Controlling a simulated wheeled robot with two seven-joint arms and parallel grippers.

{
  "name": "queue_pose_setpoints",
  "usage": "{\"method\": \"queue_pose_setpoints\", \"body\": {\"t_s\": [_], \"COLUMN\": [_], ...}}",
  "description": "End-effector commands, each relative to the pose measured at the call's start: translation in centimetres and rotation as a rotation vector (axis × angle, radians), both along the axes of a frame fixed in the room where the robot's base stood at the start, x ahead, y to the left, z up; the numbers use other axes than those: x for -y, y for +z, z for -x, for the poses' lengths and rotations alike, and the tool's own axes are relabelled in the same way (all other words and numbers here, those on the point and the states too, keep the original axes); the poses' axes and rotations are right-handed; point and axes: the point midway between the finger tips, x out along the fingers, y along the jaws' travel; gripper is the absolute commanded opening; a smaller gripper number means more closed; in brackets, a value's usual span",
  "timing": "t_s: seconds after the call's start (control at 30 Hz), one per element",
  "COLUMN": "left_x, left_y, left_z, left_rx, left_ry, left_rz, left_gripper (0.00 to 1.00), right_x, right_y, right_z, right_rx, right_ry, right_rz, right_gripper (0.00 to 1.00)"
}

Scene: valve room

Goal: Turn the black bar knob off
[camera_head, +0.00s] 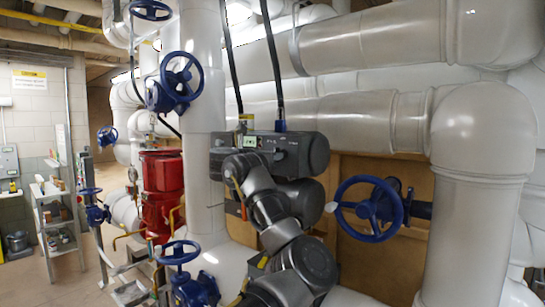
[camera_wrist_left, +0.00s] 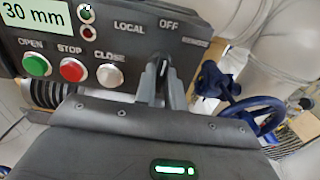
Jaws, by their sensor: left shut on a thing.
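The black bar knob (camera_wrist_left: 161,68) is on the front of a dark actuator box (camera_wrist_left: 120,38), below the labels LOCAL and OFF. A pale mark shows at its upper end, roughly below OFF; the exact setting is hard to tell. My left gripper (camera_wrist_left: 159,84) is shut on the knob, one finger on each side. The fingers hide its lower part. In the head view the actuator box (camera_head: 310,152) hangs by the large pipes, and my left gripper (camera_head: 238,166) is against its left front. The knob is hidden there behind the gripper. My right gripper is not in view.
Green (camera_wrist_left: 37,66), red (camera_wrist_left: 73,70) and grey (camera_wrist_left: 110,76) buttons sit left of the knob, under a 30 mm display (camera_wrist_left: 34,14). A blue handwheel (camera_head: 368,208) stands to the right. A red tank (camera_head: 162,190) and white pipes stand left.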

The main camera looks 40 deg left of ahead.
Motion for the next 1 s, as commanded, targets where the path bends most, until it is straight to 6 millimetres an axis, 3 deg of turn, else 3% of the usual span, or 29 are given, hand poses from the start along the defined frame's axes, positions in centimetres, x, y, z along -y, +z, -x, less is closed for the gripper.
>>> {"method": "queue_pose_setpoints", "body": {"t_s": [0.53,0.57,0.7,1.0], "left_x": [0.0,0.0,0.0,-0.03], "left_y": [-0.13,-0.13,-0.09,-0.06], "left_z": [-0.03,-0.03,-0.03,0.09], "left_rx": [-0.002,-0.002,-0.001,0.0], "left_ry": [-0.001,-0.001,0.0,0.001], "left_rz": [0.024,0.024,0.023,0.022], "left_gripper": [0.0,0.14,0.32,0.33], "right_x": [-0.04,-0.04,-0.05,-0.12], "right_y": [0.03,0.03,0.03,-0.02], "right_z": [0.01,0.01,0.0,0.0], "right_rx": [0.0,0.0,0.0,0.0], "right_ry": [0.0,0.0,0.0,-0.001], "right_rz": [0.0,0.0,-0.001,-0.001], "right_gripper": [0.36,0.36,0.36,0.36]}}
